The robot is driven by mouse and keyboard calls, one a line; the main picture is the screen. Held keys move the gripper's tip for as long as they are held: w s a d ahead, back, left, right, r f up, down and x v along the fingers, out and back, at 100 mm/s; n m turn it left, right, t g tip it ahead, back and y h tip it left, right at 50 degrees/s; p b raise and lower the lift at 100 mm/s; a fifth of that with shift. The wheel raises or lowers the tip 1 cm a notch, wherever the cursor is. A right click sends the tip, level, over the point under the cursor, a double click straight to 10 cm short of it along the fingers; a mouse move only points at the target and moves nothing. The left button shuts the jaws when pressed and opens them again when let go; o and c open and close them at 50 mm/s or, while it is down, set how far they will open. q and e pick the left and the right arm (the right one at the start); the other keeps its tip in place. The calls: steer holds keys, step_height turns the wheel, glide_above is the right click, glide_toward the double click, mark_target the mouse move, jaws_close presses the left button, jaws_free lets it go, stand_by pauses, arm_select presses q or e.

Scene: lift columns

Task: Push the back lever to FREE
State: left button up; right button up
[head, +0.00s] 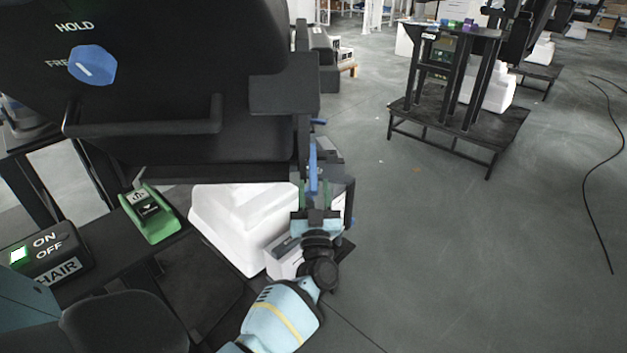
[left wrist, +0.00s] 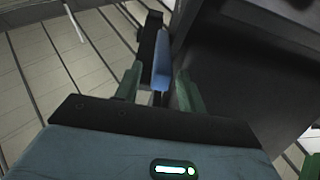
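A blue upright lever (head: 313,165) stands at the right side of the black chair back in the head view. It also shows in the left wrist view (left wrist: 161,64), against a black bracket. My left gripper (head: 315,194) is open around the lower part of this lever. In the left wrist view its green fingertips (left wrist: 158,88) stand on either side of the lever, with a clear gap on the left and a narrower one on the right. A blue knob (head: 92,66) sits beside HOLD and partly covered FREE lettering. My right gripper is not in view.
The black chair back (head: 190,150) and its bar lie left of the gripper. A white housing (head: 235,222) is below it. A green labelled device (head: 150,213) and an ON/OFF switch box (head: 45,252) are at the lower left.

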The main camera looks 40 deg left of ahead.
arm_select(q)
steer(key=v, duration=0.4)
steer(key=shift+s+d+f, duration=0.15)
steer(key=shift+s+d, duration=0.05)
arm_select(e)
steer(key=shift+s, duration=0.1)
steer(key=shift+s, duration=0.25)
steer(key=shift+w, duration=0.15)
